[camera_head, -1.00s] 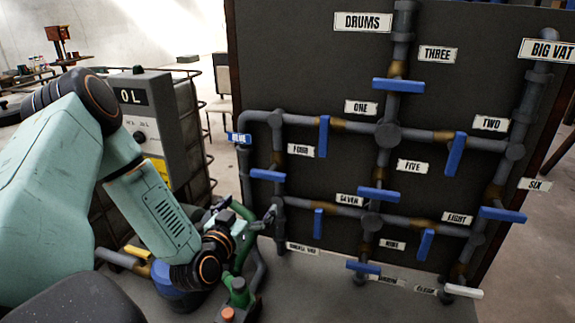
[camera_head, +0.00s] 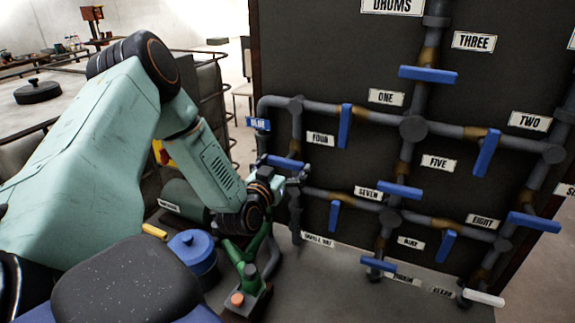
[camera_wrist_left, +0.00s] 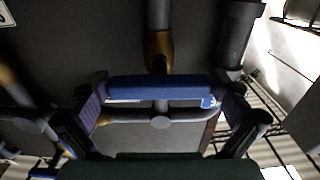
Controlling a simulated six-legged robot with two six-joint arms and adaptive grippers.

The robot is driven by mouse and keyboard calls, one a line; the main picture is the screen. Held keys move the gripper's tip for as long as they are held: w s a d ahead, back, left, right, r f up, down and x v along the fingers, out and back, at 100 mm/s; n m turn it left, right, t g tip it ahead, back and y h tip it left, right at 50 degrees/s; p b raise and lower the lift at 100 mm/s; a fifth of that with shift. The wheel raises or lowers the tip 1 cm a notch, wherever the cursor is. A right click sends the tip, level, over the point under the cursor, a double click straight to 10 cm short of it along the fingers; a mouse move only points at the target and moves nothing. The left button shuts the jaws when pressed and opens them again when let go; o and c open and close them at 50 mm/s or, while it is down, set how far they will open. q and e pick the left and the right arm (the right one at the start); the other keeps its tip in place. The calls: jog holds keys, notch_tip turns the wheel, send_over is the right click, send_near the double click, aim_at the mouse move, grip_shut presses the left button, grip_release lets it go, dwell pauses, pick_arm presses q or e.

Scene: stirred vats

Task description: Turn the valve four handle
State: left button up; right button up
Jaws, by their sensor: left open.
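The valve four handle (camera_head: 285,162) is a blue bar on the grey pipe, left of the FOUR label (camera_head: 320,139), and it lies roughly horizontal. My left gripper (camera_head: 297,178) is just below and in front of it in the head view. In the left wrist view the blue handle (camera_wrist_left: 158,88) spans the space between the two open fingers, with its ends near the finger pads. I cannot tell whether the fingers touch it. A brass fitting (camera_wrist_left: 159,50) shows behind the handle. My right gripper is not in view.
The dark panel (camera_head: 330,70) carries several other blue handles, including valve seven's (camera_head: 334,216) and valve five's (camera_head: 400,192). A green pipe fitting (camera_head: 246,275) and a blue-lidded pot (camera_head: 190,245) stand below my left arm. A metal cage frame (camera_head: 212,90) is behind it.

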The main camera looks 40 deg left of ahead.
pick_arm(q)
jog(key=shift+r, duration=0.1)
jog(key=shift+s+d+r, duration=0.15)
jog(key=shift+s+r, duration=0.05)
jog(key=shift+c, duration=0.4)
jog(key=shift+w+f, duration=0.1)
jog(key=c, duration=0.7)
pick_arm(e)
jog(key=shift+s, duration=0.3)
